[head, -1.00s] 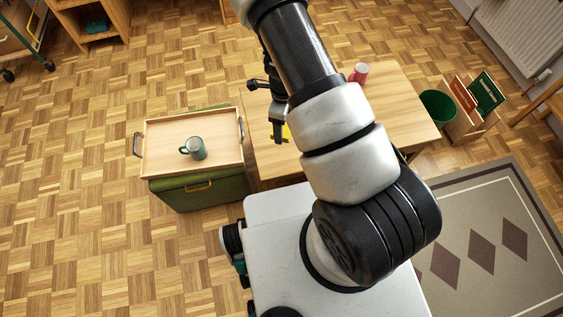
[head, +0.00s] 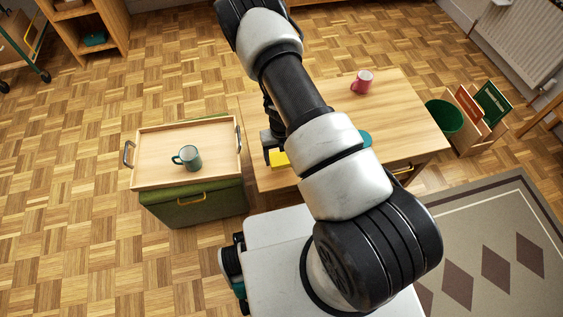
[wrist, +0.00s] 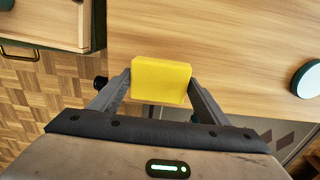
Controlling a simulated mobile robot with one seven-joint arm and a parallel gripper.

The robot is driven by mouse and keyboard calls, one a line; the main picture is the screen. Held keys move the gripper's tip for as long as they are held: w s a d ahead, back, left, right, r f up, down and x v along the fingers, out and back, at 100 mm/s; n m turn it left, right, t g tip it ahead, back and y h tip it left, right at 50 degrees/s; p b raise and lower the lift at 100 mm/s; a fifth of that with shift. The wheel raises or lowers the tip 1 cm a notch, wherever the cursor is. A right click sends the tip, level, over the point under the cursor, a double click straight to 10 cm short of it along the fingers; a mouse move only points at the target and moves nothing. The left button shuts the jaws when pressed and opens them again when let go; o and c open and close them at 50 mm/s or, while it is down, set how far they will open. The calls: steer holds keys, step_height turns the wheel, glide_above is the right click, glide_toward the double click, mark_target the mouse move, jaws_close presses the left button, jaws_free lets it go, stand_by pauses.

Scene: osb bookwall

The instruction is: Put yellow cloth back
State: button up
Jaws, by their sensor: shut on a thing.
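The yellow cloth (wrist: 161,80) looks like a small folded block. In the wrist view it is between the two fingertips of my gripper (wrist: 160,88), which is shut on it. It appears over the near left part of the wooden table (wrist: 230,40); I cannot tell whether it touches the top. In the head view a bit of the yellow cloth (head: 279,159) shows beside my gripper (head: 272,150), near the table's left front edge. My arm hides much of the table there.
A wooden tray (head: 150,165) with a green mug (head: 187,158) rests on a green box left of the table. A red mug (head: 362,82) and a teal round thing (head: 366,138) are on the table. A green bin (head: 443,117) stands to the right.

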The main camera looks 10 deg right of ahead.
mark_target(282, 157)
steer(key=shift+f+b, duration=0.35)
steer(key=shift+f, duration=1.3)
steer(key=shift+f, duration=0.2)
steer(key=o, duration=0.9)
steer(key=shift+r, duration=0.1)
